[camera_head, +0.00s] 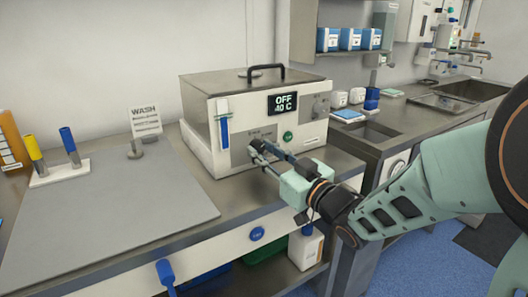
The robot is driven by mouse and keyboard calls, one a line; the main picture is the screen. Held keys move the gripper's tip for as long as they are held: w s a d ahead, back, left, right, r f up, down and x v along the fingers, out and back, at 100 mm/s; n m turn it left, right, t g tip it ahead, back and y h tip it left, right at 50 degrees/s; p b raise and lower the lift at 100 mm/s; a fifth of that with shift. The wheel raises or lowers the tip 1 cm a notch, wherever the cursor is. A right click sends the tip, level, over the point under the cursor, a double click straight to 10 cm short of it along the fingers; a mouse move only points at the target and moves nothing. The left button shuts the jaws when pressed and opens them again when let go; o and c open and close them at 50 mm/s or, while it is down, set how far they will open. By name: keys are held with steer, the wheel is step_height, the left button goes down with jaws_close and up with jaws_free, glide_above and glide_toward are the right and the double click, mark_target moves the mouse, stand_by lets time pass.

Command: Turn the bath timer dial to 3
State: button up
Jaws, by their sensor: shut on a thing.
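The bath (228,133) is a light metal box with a dark handle on its lid, standing on the bench. Its black display (293,103) reads "OFF" and "40 C". My gripper (257,149) reaches the grey panel low on the bath's front from the right. Its fingers are shut on the timer dial there, which they mostly hide. The dial's pointer and most of its markings cannot be read. A second, grey knob (320,106) sits to the right of the display, clear of my gripper. A green button (288,136) sits below the display.
A blue-handled piece (224,130) is on the bath's front left. A "WASH" sign (146,116) and a rack (60,175) with blue and yellow tubes stand left. The grey mat (120,220) is clear. A sink (470,90) is at the back right.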

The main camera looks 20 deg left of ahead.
steer(key=o, duration=1.2)
steer(key=shift+c, duration=0.2)
steer(key=shift+d, duration=0.1)
steer(key=v, duration=1.2)
